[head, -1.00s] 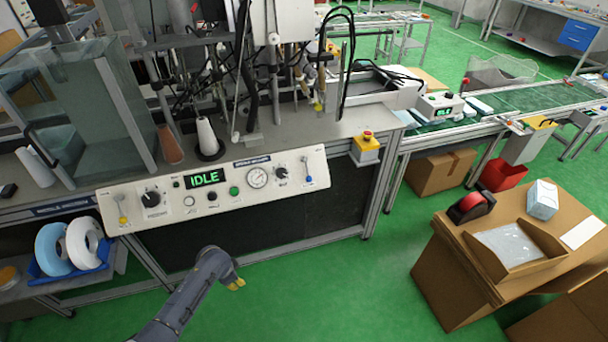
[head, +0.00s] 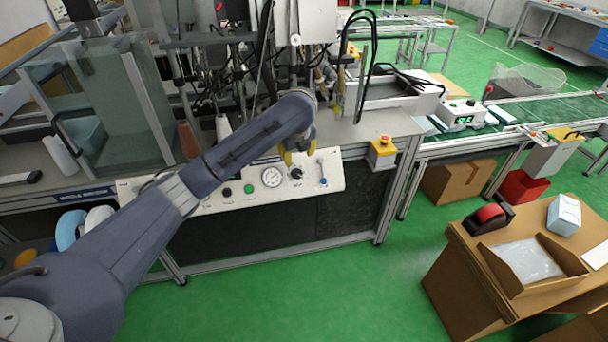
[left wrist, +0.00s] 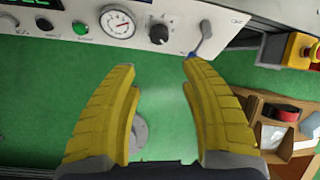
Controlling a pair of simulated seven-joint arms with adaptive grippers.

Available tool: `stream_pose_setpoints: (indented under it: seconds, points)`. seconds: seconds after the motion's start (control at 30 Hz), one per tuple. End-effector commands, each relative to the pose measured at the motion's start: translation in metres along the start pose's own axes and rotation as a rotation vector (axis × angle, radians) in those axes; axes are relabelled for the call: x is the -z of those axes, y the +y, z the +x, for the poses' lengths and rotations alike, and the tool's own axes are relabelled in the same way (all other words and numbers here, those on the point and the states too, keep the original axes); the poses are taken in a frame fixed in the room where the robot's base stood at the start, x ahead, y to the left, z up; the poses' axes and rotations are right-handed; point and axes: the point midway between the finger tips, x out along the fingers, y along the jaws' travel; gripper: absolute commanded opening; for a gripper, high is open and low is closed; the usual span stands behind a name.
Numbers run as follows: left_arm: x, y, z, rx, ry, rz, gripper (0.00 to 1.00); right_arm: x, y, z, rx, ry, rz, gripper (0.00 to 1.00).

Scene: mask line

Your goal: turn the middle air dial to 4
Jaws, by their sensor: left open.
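The air dial is a round black knob (head: 296,173) on the white control panel (head: 334,165), between the pressure gauge (head: 272,177) and a blue-tipped lever (head: 322,177). The knob also shows in the left wrist view (left wrist: 158,33), where its setting is too small to read. My left gripper (head: 298,153) has yellow fingers and is at the panel's right part, close to the knob. In the left wrist view my left gripper (left wrist: 158,68) is open and empty, with the knob beyond and between its fingertips, seemingly apart from them. My right gripper is not in view.
Green and black buttons (left wrist: 80,28) sit left of the gauge. A yellow box with a red emergency button (head: 382,152) hangs right of the panel. Green floor in front is clear.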

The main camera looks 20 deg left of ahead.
Motion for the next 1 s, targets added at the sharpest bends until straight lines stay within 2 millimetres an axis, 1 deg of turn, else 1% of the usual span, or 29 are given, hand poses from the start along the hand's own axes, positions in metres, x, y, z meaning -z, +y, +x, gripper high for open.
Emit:
stream_pose_setpoints:
  seconds: [0.17,0.6,0.8,1.0]
  points:
    - [0.001,0.001,0.020,-0.005,0.003,0.000,0.45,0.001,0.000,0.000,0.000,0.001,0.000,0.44]
    - [0.001,0.001,0.100,-0.004,0.002,-0.002,0.45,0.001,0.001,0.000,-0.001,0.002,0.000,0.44]
    - [0.001,0.001,0.133,-0.004,0.002,-0.003,0.45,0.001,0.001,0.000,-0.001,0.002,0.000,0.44]
    - [0.001,0.000,0.156,-0.002,0.002,-0.002,0.45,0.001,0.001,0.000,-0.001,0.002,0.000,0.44]
